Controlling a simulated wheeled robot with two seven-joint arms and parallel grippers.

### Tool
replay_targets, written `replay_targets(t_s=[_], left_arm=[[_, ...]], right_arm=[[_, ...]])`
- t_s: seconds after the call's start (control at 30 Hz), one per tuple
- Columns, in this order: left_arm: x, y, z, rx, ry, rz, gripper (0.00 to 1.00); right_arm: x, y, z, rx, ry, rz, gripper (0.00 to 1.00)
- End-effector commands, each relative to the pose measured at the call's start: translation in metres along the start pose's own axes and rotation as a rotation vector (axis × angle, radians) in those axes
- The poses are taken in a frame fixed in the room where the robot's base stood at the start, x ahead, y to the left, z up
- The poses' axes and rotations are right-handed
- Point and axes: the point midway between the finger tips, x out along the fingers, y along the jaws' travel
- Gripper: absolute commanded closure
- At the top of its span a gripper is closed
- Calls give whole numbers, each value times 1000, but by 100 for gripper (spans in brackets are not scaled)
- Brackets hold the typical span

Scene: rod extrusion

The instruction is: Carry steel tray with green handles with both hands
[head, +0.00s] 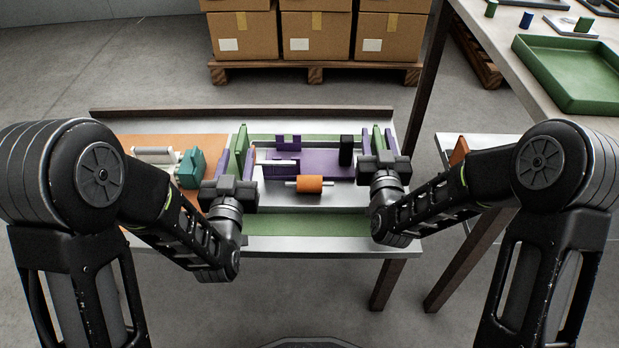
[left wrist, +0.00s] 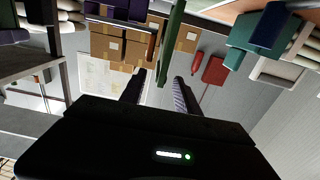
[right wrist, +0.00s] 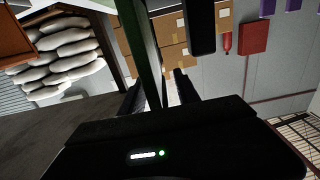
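The steel tray (head: 330,192) with green handles lies on the table in the middle of the head view. It carries a purple fixture (head: 325,163), an orange roller (head: 310,184) and a black upright block (head: 346,150). My left gripper (head: 232,172) is at the left green handle (head: 241,143). In the left wrist view that handle (left wrist: 171,45) reaches between the open fingers with space around it. My right gripper (head: 384,157) is at the right green handle (head: 378,139). In the right wrist view that handle (right wrist: 148,55) runs between the open fingers, nearer the left one.
An orange mat (head: 150,141) with a teal and white device (head: 190,168) is left of the tray. A side table at the right holds a green tray (head: 570,75). Boxes on a pallet (head: 315,72) stand behind. Bare floor lies between.

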Motion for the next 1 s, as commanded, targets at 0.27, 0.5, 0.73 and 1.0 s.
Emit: replay_targets(t_s=[0.27,0.5,0.73,1.0], left_arm=[[-3,-1,-3,0,6,-2,62],[-3,-1,-3,-1,6,-2,62],[-3,-1,-3,-1,6,-2,62],[-3,-1,-3,-1,6,-2,62]], right_arm=[[0,0,0,0,0,0,62],[0,0,0,0,0,0,62],[0,0,-16,1,4,0,62],[0,0,-66,2,6,0,62]])
